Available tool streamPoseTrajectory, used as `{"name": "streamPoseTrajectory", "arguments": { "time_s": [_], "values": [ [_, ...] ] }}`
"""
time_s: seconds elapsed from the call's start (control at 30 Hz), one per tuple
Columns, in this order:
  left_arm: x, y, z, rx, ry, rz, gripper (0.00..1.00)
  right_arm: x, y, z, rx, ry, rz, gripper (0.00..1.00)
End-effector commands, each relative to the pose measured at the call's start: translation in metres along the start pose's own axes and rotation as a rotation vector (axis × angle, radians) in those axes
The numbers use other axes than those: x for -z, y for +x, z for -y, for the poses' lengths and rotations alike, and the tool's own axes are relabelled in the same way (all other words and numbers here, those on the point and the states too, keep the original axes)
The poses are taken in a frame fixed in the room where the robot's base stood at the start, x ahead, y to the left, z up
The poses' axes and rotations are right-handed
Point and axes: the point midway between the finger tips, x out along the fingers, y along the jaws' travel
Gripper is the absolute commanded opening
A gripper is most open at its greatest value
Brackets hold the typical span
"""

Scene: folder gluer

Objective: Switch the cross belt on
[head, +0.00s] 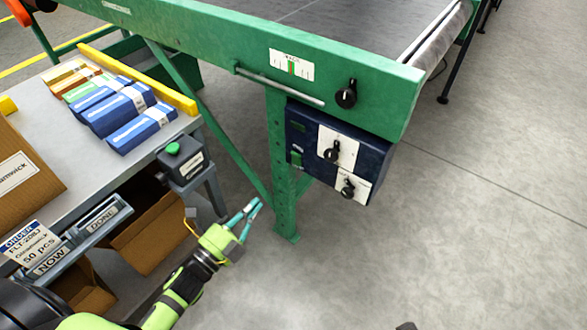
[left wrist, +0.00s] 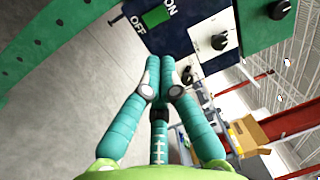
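A dark blue control box (head: 304,140) hangs under the green conveyor frame (head: 215,45). It has a green switch (head: 296,158) on its left side and two black knobs on white plates, an upper knob (head: 332,154) and a lower knob (head: 348,188). In the left wrist view the green switch (left wrist: 156,17) sits between ON and OFF labels; its setting is unclear. My left gripper (head: 254,206) is below and left of the box, apart from it. Its teal fingers (left wrist: 162,72) come together at the tips with nothing between them.
A green leg (head: 285,205) stands beside my left gripper. A grey table (head: 65,105) at left carries blue cartons (head: 118,110) and a green push-button box (head: 183,160). Another black knob (head: 346,95) is on the frame. Floor at right is clear.

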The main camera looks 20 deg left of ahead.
Motion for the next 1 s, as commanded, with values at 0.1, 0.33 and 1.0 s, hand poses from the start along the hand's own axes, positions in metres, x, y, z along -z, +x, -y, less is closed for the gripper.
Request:
{"name": "streamPoseTrajectory", "arguments": {
  "time_s": [0.1, 0.33, 1.0],
  "values": [
    [0.000, 0.000, 0.000, -0.001, -0.001, 0.001, 0.00, 0.000, -0.001, 0.000, 0.000, 0.000, 0.000, 0.40],
    [-0.001, 0.007, 0.000, 0.000, -0.003, 0.001, 0.00, 0.001, -0.001, 0.000, 0.000, 0.000, -0.001, 0.40],
    [-0.001, 0.127, -0.001, -0.001, -0.004, 0.002, 0.00, 0.007, -0.036, -0.002, -0.004, 0.003, -0.024, 0.40]
  ]
}}
